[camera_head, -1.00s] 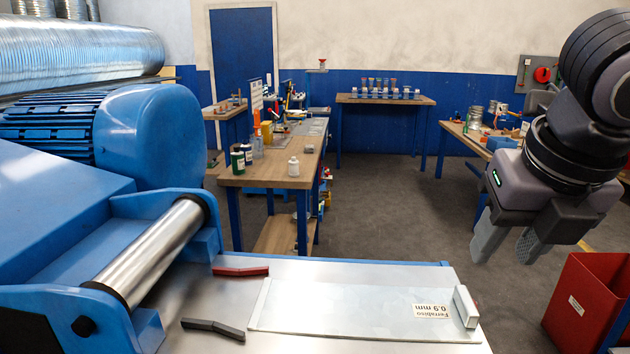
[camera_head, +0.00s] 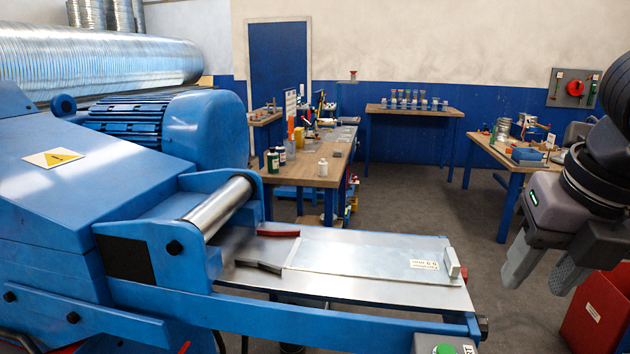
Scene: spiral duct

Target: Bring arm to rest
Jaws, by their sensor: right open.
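My right gripper (camera_head: 541,270) is at the right edge of the head view, its two grey fingers pointing down and standing apart with nothing between them. It hangs in the air to the right of the machine's metal feed table (camera_head: 385,297), clear of it. My right arm comes in from the right edge, and part of it is cut off by the frame. My left gripper and arm are not in view.
A blue machine with a steel roller (camera_head: 218,207) fills the left. A metal sheet (camera_head: 370,262), a red handle (camera_head: 278,234) and a dark handle (camera_head: 258,266) lie on its table. A red bin (camera_head: 600,312) stands below my right gripper. Workbenches (camera_head: 325,178) stand behind, with open floor between.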

